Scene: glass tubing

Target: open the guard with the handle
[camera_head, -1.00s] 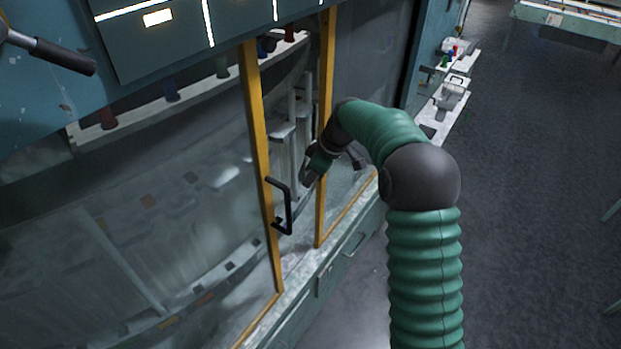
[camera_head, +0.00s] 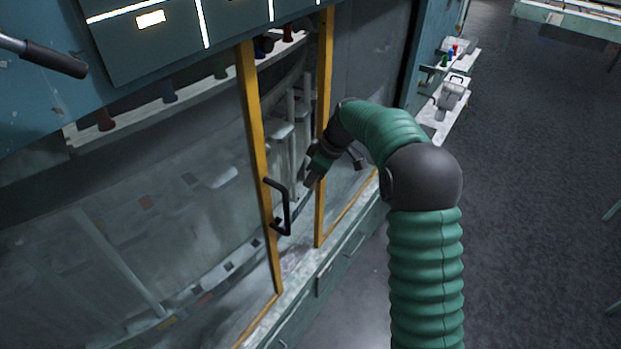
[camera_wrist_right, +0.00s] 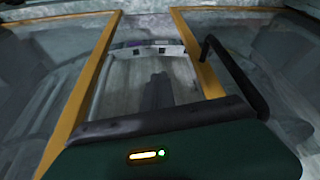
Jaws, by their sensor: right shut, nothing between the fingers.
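The guard (camera_head: 150,210) is a large transparent panel with a yellow frame edge, and a black bar handle (camera_head: 287,208) is fixed on that edge. A second yellow-framed panel stands to its right, with an open gap between the two frames. My right gripper (camera_head: 308,183) is shut and empty at this gap, just right of the handle and apart from it. In the right wrist view the handle (camera_wrist_right: 236,75) stands at the upper right, beside the yellow frame, and the gripper's dark fingers (camera_wrist_right: 158,92) point into the gap. My left gripper is not in view.
Teal drawers (camera_head: 340,255) run below the panels. Shelves with small bottles and equipment (camera_head: 450,95) stick out at the right. A dark-gripped lever (camera_head: 55,58) shows at the upper left. The floor (camera_head: 540,200) at the right is clear.

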